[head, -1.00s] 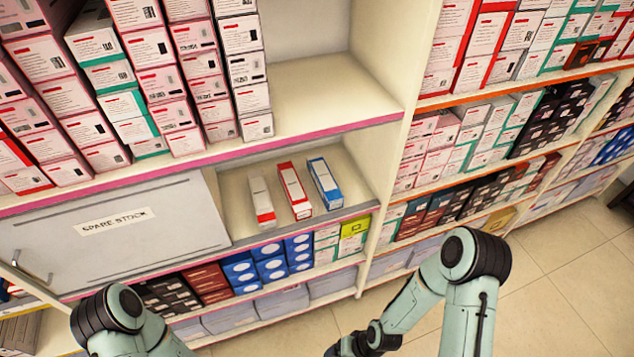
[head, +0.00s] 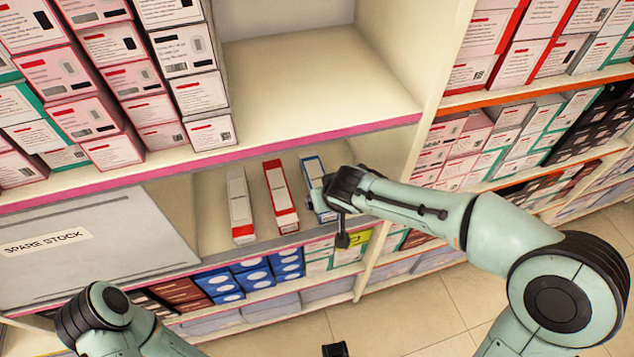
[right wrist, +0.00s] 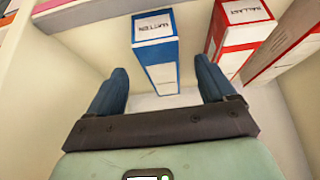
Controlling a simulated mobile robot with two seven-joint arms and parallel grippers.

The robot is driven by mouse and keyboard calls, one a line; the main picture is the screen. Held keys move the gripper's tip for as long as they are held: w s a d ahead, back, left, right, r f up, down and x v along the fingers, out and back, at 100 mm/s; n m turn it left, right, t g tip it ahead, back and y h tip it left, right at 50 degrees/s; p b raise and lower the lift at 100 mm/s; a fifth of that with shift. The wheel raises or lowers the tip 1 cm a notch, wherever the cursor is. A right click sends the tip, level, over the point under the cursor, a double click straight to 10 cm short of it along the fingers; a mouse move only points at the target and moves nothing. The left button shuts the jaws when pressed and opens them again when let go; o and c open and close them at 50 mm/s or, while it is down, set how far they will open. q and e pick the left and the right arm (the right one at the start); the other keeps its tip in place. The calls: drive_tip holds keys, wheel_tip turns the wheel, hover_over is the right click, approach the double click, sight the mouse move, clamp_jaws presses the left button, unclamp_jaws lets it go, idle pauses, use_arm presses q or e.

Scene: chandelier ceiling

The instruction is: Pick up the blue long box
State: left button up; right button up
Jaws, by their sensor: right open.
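The blue long box (head: 313,166), white with blue edges, lies on the shelf board, the rightmost of three long boxes. My right gripper (head: 318,194) is at its front end and hides part of it in the head view. In the right wrist view the blue long box (right wrist: 156,62) stands between the two spread fingers of my right gripper (right wrist: 161,76), with a gap on each side. The gripper is open and empty. My left arm shows at the lower left; a small dark piece at the bottom edge may be its gripper, state unclear.
A red-edged box (head: 280,195) and a white box with a red end (head: 240,205) lie left of the blue one. A side wall and an upper shelf with a pink edge (head: 270,147) enclose the compartment. Blue boxes (head: 250,275) are stacked on the shelf below.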

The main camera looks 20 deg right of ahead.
sight(318, 180)
drive_tip(key=w+p, duration=0.1)
drive_tip(key=w, duration=0.4)
drive_tip(key=shift+w, duration=0.3)
drive_tip(key=x, duration=0.5)
drive_tip(key=shift+w+f, duration=0.1)
drive_tip(key=shift+w, duration=0.25)
drive_tip(key=c, duration=1.1)
drive_tip(key=shift+c, duration=0.2)
